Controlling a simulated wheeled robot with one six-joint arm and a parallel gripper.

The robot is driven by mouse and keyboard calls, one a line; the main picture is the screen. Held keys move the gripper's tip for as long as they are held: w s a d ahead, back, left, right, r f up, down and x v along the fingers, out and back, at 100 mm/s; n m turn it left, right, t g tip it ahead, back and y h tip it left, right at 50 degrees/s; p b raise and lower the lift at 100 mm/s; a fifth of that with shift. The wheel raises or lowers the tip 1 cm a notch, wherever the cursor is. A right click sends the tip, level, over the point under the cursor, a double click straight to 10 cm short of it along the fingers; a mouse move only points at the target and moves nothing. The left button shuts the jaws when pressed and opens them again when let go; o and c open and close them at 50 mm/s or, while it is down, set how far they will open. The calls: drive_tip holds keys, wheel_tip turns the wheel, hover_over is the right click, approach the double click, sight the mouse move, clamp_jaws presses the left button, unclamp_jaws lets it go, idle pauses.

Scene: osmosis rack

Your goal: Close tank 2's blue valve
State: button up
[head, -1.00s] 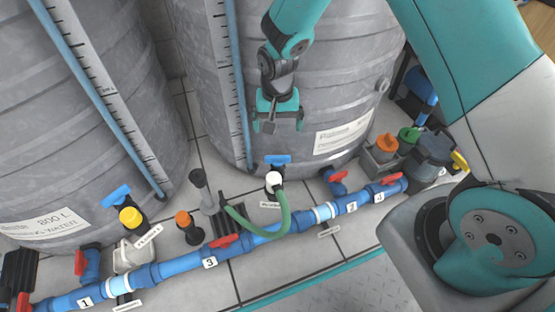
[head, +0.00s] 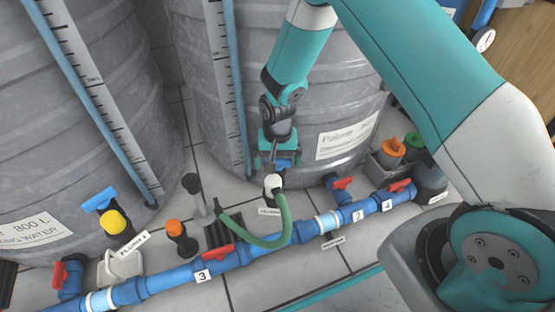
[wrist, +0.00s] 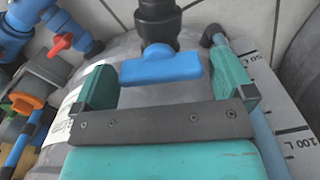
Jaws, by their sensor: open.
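Tank 2 (head: 305,100) is the large grey ribbed tank on the right in the head view. Its blue valve handle (head: 283,166) is low at the front, above a white cap (head: 272,184), and is partly covered by my gripper (head: 277,160). In the wrist view the blue handle (wrist: 160,67) is a wide bar lying crosswise on a black fitting (wrist: 157,22). My gripper (wrist: 163,78) is open, one green finger on each side of the handle. A gap shows at the right finger; contact at the left is unclear.
A green hose (head: 285,225) loops from the white cap to the left. A blue pipe (head: 240,258) with red valves runs along the floor in front. Tank 1 (head: 70,120), with its own blue handle (head: 99,199), stands left. Orange and green caps (head: 391,147) sit right.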

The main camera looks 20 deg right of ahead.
sight(278, 159)
drive_tip(key=c, duration=0.8)
drive_tip(key=shift+r+p, duration=0.2)
drive_tip(key=shift+p, duration=0.35)
drive_tip(key=shift+m+p, duration=0.4)
drive_tip(key=shift+m, duration=0.1)
drive_tip(key=shift+f+m, duration=0.2)
drive_tip(key=shift+m, duration=0.1)
drive_tip(key=o, duration=0.8)
wheel_tip(278, 159, up, 17)
drive_tip(key=p, duration=0.9)
drive_tip(key=shift+r, duration=0.2)
